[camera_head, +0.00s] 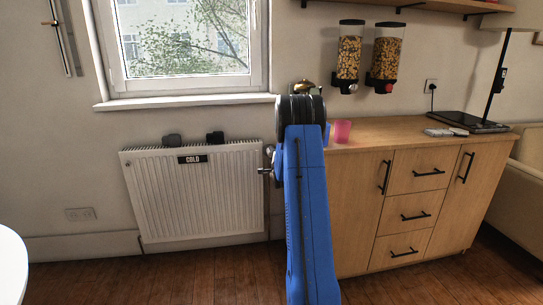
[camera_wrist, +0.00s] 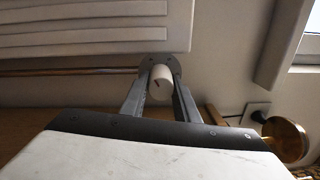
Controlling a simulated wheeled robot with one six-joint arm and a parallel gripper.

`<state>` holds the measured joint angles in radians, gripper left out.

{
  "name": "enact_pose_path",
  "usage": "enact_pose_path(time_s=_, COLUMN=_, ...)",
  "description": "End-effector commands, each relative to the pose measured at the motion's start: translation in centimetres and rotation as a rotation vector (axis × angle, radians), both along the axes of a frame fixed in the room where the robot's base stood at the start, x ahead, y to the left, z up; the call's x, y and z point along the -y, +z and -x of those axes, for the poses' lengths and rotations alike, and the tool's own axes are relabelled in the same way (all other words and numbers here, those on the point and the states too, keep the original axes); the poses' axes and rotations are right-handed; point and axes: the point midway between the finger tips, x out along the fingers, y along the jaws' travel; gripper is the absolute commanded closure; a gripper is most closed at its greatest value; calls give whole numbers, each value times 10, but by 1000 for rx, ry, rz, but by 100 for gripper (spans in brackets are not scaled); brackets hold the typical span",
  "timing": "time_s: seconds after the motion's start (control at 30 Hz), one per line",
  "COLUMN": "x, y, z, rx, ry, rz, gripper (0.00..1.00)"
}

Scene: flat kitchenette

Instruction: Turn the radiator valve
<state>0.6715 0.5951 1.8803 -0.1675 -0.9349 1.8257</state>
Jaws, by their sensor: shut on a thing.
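The white radiator (camera_head: 195,205) hangs on the wall under the window and carries a black label reading "COLD" (camera_head: 193,159). In the wrist view its ribbed panel (camera_wrist: 90,38) fills the upper left. The radiator valve shows there as a white round knob (camera_wrist: 160,84) with a small dark red mark on its end face. My gripper (camera_wrist: 160,82) is shut on the knob, with one finger on each side. In the head view my blue arm reaches to the radiator's right edge and hides most of the gripper and the valve.
A wooden cabinet (camera_head: 412,197) with drawers stands close to the right of my arm. Blue and pink cups (camera_head: 342,132) stand on its top. Two cereal dispensers (camera_head: 348,55) hang above. A copper-coloured pipe (camera_wrist: 75,72) runs along the wall. The wooden floor before the radiator is clear.

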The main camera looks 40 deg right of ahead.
Motion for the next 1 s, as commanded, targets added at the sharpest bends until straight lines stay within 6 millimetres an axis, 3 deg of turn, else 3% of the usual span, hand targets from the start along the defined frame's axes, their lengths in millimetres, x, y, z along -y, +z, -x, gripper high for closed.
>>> enact_pose_path(time_s=0.1, x=-1, y=-4, z=1, rx=-6, ry=0, rz=-4, gripper=95)
enact_pose_path(time_s=0.13, x=-1, y=-4, z=1, rx=-6, ry=0, rz=-4, gripper=65)
enact_pose_path(time_s=0.2, x=-1, y=-3, z=1, rx=-5, ry=1, rz=-3, gripper=53)
enact_pose_path(time_s=0.63, x=-5, y=0, z=9, rx=-1, ry=0, rz=0, gripper=53)
enact_pose_path(time_s=1.0, x=-39, y=-2, z=67, rx=-3, ry=-1, rz=-1, gripper=53)
